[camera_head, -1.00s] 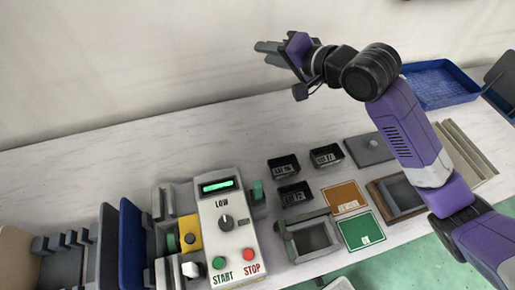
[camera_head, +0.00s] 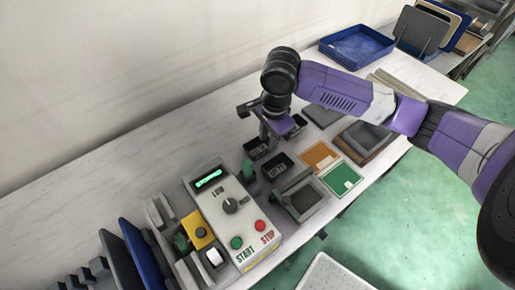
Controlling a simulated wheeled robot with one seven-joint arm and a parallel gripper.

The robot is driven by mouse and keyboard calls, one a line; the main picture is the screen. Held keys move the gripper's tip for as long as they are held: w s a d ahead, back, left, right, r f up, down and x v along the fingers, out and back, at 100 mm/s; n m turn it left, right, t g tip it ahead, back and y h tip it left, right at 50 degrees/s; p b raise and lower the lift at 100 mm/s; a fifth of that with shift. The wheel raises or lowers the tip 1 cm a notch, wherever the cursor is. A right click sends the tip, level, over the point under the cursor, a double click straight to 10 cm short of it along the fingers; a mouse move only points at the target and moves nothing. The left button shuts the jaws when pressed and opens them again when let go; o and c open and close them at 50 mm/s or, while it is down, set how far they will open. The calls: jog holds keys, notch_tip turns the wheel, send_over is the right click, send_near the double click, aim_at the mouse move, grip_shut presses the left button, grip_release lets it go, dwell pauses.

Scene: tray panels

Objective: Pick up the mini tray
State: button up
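Several small black mini trays with pale labels sit on the white table. One mini tray (camera_head: 257,149) is just below my gripper, and another mini tray (camera_head: 277,166) is nearer the front. A third, to the right, is partly hidden behind my gripper. My gripper (camera_head: 264,138) points down over the back-left mini tray, close to it. The fingers are small and partly covered by the purple gripper body, so I cannot tell their opening or whether they touch the tray.
A control box (camera_head: 231,217) with START and STOP buttons stands left of the trays. A grey fixture (camera_head: 300,198), an orange card (camera_head: 319,156) and a green card (camera_head: 340,178) lie to the right. A blue tray (camera_head: 356,47) is at the back. The table's back left is clear.

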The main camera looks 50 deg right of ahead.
aim_at(264, 151)
jog(key=f, duration=0.3)
jog(key=w+f, duration=0.1)
jog(key=f, duration=0.2)
jog(key=shift+w+a+f+p, duration=0.1)
jog(key=shift+w+f+p, duration=0.1)
jog(key=shift+p, duration=0.1)
grip_shut()
